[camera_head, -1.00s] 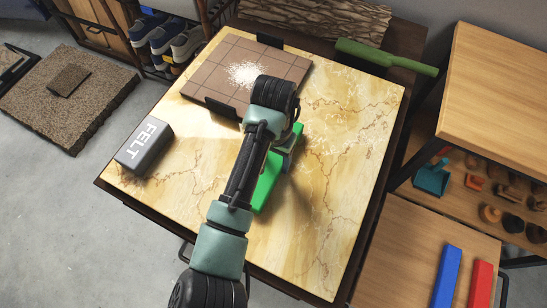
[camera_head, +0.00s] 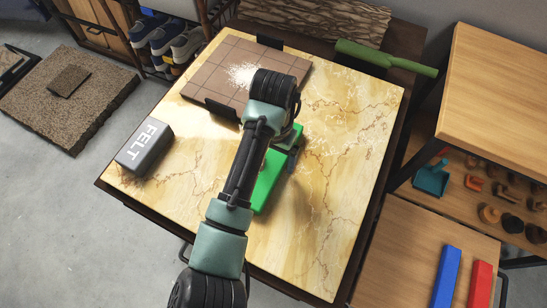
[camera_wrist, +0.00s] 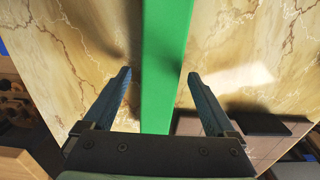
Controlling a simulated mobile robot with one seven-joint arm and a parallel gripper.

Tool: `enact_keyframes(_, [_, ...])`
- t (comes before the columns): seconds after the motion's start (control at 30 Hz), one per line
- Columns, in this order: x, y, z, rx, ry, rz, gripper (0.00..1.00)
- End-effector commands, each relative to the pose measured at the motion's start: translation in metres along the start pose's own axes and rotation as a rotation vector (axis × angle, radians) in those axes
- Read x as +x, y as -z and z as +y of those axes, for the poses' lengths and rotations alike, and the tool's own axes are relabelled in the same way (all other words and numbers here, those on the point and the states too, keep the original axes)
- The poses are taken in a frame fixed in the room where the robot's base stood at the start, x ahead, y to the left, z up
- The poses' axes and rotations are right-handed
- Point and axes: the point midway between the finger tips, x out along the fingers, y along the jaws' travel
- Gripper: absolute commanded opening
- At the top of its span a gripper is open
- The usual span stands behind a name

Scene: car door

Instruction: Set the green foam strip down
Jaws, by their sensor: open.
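The green foam strip (camera_head: 269,180) lies on the yellow marble-patterned table (camera_head: 330,230), partly hidden under my arm in the head view. In the wrist view the strip (camera_wrist: 166,60) runs between the two fingers of my gripper (camera_wrist: 158,85). The fingers are spread wide, with a gap on each side of the strip, and do not touch it. In the head view my gripper (camera_head: 291,148) is just above the strip's far part and mostly hidden by my wrist.
A brown tiled board (camera_head: 225,75) with white grains sits between dark holders at the back. A grey FELT block (camera_head: 146,146) is at the left, and a green-handled brush (camera_head: 385,57) at the back right edge. The table's right side is clear.

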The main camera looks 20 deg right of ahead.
Motion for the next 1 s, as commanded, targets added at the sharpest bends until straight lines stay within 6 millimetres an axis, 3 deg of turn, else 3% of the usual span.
enact_keyframes(0.2, [-0.052,0.001,0.000,0.003,0.002,0.004,0.91])
enact_keyframes(0.43, [-0.096,0.000,-0.001,0.001,0.002,0.000,0.91])
enact_keyframes(0.87, [-0.105,0.000,0.000,0.001,0.000,0.001,0.91])
enact_keyframes(1.0, [-0.120,0.022,-0.001,-0.005,0.023,0.110,0.91])
